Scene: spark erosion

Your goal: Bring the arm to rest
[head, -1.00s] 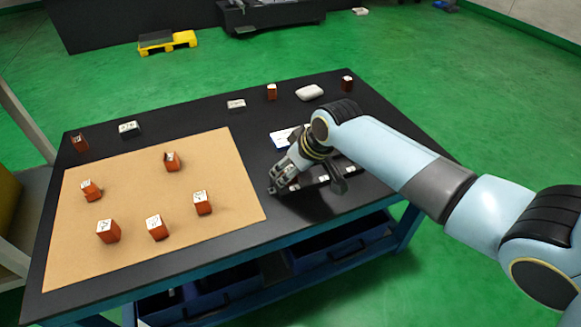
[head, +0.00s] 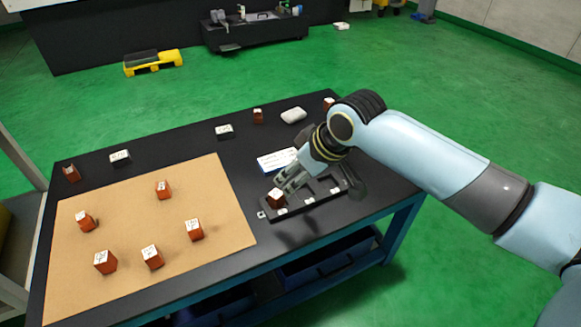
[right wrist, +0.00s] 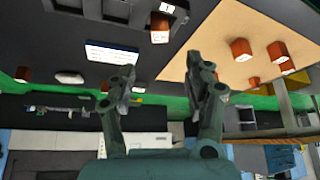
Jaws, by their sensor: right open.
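My right gripper (head: 283,180) is open above the black slotted tray (head: 318,195) on the right part of the table. In the right wrist view the two fingers of the right gripper (right wrist: 160,75) stand apart with nothing between them. A rust-brown block with a white top (head: 277,198) sits at the left end of the tray, just below the fingertips in the head view. The block also shows in the right wrist view (right wrist: 160,28), at the tray's end. My right arm reaches in from the right. My left gripper is not in view.
A tan mat (head: 140,235) holds several brown blocks on the left of the black table. A blue-and-white card (head: 277,159) lies behind the tray. A white rounded object (head: 293,115) and small labelled blocks stand along the back edge. Green floor surrounds the table.

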